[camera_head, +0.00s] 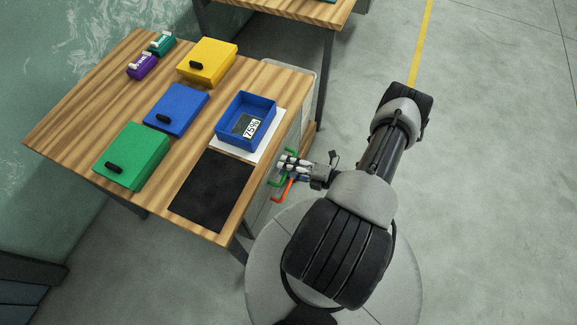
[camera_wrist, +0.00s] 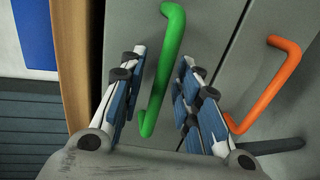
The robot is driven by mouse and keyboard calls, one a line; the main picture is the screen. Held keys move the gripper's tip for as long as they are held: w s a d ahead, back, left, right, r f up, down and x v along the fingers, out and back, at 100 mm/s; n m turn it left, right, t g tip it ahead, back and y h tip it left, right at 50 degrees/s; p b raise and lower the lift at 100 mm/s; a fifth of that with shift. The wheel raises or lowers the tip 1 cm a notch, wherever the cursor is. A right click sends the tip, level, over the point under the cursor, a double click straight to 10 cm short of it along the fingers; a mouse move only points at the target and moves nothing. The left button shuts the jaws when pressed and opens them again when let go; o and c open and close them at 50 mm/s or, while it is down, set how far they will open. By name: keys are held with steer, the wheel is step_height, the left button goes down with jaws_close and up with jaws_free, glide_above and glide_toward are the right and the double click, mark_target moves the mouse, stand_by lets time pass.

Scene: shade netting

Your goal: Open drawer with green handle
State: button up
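The green handle (camera_wrist: 165,70) is a bent bar on a grey drawer front (camera_wrist: 130,28) in the wrist view. It also shows in the head view (camera_head: 290,151), partly hidden behind my gripper. The drawer looks shut. My gripper (camera_wrist: 164,58) is open, with one finger on each side of the green handle in the wrist view. I cannot tell whether either finger touches it. In the head view my gripper (camera_head: 292,166) is at the cabinet front, beside the table's right edge.
An orange handle (camera_wrist: 266,85) sits on the neighbouring grey front, close to my right finger. The wooden table (camera_head: 75,90) holds a blue tray (camera_head: 265,105), green, blue and yellow boxes and a black mat (camera_head: 212,190). The floor to the right is clear.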

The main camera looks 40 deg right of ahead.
steer(key=shift+c, duration=0.2)
jaws_close()
stand_by(0.5)
